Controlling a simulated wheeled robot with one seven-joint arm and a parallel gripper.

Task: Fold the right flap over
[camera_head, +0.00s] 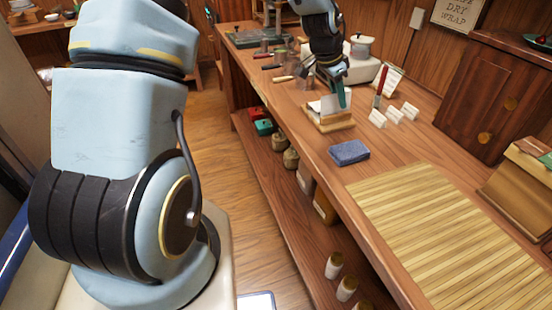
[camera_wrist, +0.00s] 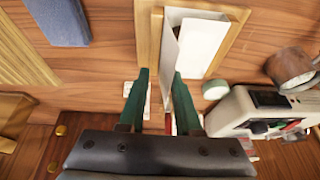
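A white paper wrapper (camera_head: 316,106) lies in a small wooden frame (camera_head: 333,125) on the bench. In the wrist view the wrapper (camera_wrist: 203,42) fills the right part of the frame (camera_wrist: 149,40). One white flap (camera_wrist: 169,45) stands up, tilted, along the wrapper's left side in that view. My gripper (camera_wrist: 159,73) has two green fingers with a clear gap between them. The flap's near end lies by the right fingertip; I cannot tell whether they touch. In the head view my gripper (camera_head: 341,97) is over the frame and partly hides the wrapper.
A blue cloth (camera_head: 348,152) and a slatted bamboo mat (camera_head: 450,235) lie nearer on the bench. White cards (camera_head: 394,116) and a red-handled tool (camera_head: 380,88) stand right of the frame. A white scale-like device (camera_head: 360,68) stands behind. A wooden cabinet (camera_head: 490,90) lines the wall.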

